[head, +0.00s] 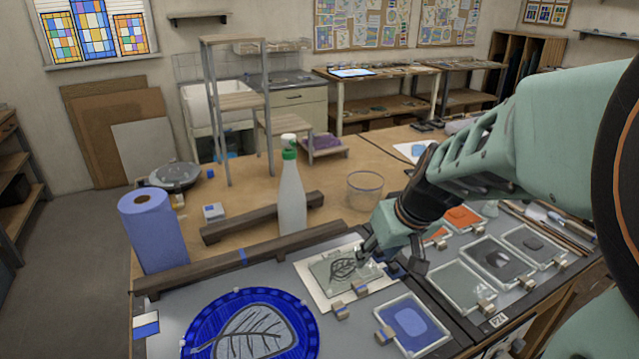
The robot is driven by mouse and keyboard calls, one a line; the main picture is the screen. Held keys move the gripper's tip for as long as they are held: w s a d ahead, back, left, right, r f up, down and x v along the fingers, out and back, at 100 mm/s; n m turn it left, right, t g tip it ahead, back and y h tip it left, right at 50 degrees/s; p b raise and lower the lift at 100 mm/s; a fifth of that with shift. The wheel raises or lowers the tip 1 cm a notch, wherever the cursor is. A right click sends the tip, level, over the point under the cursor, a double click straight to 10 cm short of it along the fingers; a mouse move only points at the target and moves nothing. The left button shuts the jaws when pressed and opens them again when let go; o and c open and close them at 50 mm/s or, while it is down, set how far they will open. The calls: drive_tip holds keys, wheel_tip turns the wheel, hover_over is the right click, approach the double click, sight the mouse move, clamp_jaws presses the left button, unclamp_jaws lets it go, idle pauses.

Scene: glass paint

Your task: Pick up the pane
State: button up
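A small clear pane (328,277) with a dark leaf drawing lies flat on a white sheet (312,291) in the middle of the grey work surface. My gripper (392,258) is just right of the pane, pointing down. Its dark fingers look spread apart, with nothing seen between them. One finger is close to the pane's right edge; I cannot tell whether it touches. My gripper partly hides the right side of the sheet. A larger round blue piece (205,318) with a grey leaf lies at the front left.
Small wooden blocks (340,312) sit by the sheet's front edge. Trays of blue (410,325), grey and orange paint lie to the front and right. A white bottle (291,195), dark wooden bars (190,269), a blue roll (152,230) and a clear jar (365,190) stand behind.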

drive_tip(key=shift+s+a+f+n+g, duration=0.1)
drive_tip(key=shift+s+f+n+g, duration=0.4)
drive_tip(key=shift+s+f+n, duration=0.45)
drive_tip(key=b, duration=0.3)
hover_over(362, 288)
drive_tip(key=s, duration=0.3)
drive_tip(key=f, duration=0.4)
drive_tip(key=shift+d+f, duration=0.35)
drive_tip(key=shift+d, duration=0.05)
drive_tip(key=x, duration=0.1)
drive_tip(key=b+x, duration=0.1)
drive_tip(key=x, duration=0.1)
drive_tip(key=b+x, duration=0.1)
drive_tip(key=x, duration=0.1)
drive_tip(key=shift+w+f, duration=0.1)
drive_tip(key=shift+w, duration=0.25)
drive_tip(key=shift+c, duration=0.4)
clamp_jaws()
